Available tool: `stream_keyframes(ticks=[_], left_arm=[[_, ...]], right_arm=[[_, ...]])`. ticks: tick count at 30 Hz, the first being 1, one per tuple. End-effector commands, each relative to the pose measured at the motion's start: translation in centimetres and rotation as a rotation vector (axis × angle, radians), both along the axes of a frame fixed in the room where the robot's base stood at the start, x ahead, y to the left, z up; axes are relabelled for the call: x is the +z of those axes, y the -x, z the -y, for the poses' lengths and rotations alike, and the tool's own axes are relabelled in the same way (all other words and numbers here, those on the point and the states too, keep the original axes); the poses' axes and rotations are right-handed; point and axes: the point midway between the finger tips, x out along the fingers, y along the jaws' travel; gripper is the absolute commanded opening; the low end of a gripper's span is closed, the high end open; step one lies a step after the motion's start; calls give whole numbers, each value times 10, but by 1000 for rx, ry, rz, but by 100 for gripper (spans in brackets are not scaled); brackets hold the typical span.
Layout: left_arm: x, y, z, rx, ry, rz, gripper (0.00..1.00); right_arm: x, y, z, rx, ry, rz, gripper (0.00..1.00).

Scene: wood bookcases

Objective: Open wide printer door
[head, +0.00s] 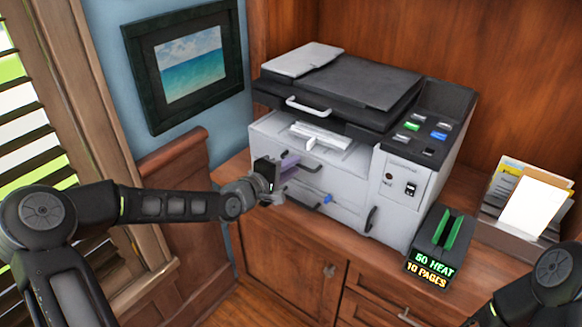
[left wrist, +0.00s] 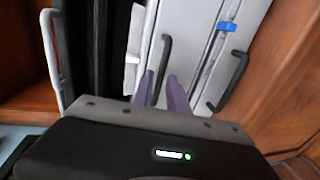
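The printer (head: 340,140) is white and grey with a dark scanner lid and stands on the wood counter. Its wide front panel (head: 335,180) looks closed and carries a black bar handle (head: 313,168), also in the left wrist view (left wrist: 164,52). My left gripper (head: 290,166) is at the left part of that front, by the handle. In the left wrist view its two purple fingers (left wrist: 160,84) are apart, with the handle's end between them. I cannot tell whether they touch it. My right gripper is out of view; only part of my right arm shows at the lower right.
A lower handle with a blue piece (head: 327,198) and a side handle (head: 370,218) are on the printer. A black box with green strips (head: 445,232) and a paper holder (head: 530,205) stand to the right. A framed picture (head: 190,65) hangs on the left wall.

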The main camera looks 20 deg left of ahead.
Motion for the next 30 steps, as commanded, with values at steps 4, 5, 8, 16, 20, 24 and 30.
stream_keyframes(ticks=[4,5,8,16,20,24,30], left_arm=[[0,0,0,0,0,0,6],[0,0,0,0,0,0,4],[0,0,0,0,0,0,0],[0,0,0,0,0,0,0],[0,0,0,0,0,0,0],[0,0,0,0,0,0,0],[0,0,0,0,0,0,0]], right_arm=[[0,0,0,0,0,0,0],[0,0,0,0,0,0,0],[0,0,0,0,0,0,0],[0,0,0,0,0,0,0],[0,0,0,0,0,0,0],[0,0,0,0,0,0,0],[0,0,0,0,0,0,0]])
